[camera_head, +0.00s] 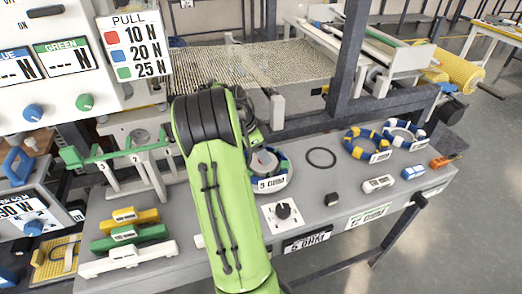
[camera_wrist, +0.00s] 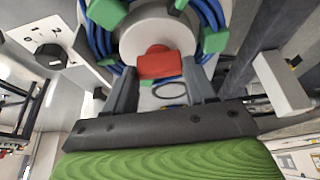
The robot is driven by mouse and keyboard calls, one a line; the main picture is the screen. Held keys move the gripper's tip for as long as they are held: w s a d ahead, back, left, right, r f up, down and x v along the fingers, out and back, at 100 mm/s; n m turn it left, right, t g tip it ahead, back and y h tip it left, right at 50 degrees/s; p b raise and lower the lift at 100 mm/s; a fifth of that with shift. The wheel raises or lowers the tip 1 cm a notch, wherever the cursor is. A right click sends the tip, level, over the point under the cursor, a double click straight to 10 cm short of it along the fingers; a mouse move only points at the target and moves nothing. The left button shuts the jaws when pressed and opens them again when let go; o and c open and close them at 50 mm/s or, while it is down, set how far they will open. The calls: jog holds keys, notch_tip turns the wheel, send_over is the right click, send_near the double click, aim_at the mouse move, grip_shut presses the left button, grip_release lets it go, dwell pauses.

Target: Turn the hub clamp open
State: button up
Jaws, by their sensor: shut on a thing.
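The red hub clamp (camera_wrist: 159,64) sits on a grey round hub (camera_wrist: 145,38) in the wrist view. A blue coil ring (camera_wrist: 98,40) with green blocks surrounds the hub. My gripper (camera_wrist: 160,70) has one dark finger on each side of the red clamp and is shut on it. In the head view, the ring with a "5 OHM" label (camera_head: 271,184) lies on the grey bench (camera_head: 330,225), right of my green arm. My arm hides the gripper and much of the hub there.
A black dial on a white plate (camera_head: 283,211) stands close in front of the ring. Yellow, green and white blocks (camera_head: 130,257) lie left of my arm. A mesh frame (camera_head: 350,60) stands behind.

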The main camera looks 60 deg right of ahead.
dwell(0.3)
jog(key=n+t+h+b, duration=0.1)
jog(key=n+b, duration=0.1)
jog(key=n, duration=0.2)
jog(key=shift+s+f, duration=0.1)
jog(key=shift+s, duration=0.05)
jog(key=n+t+b, duration=0.2)
jog(key=n, duration=0.3)
jog(key=shift+s, duration=0.15)
jog(key=n+t, duration=0.2)
jog(key=n, duration=0.2)
jog(key=shift+s+n, duration=0.1)
jog(key=shift+n, duration=0.3)
jog(key=shift+n+t+y, duration=0.4)
jog(key=shift+n+t, duration=0.3)
jog(key=shift+n, duration=1.3)
jog(key=o, duration=1)
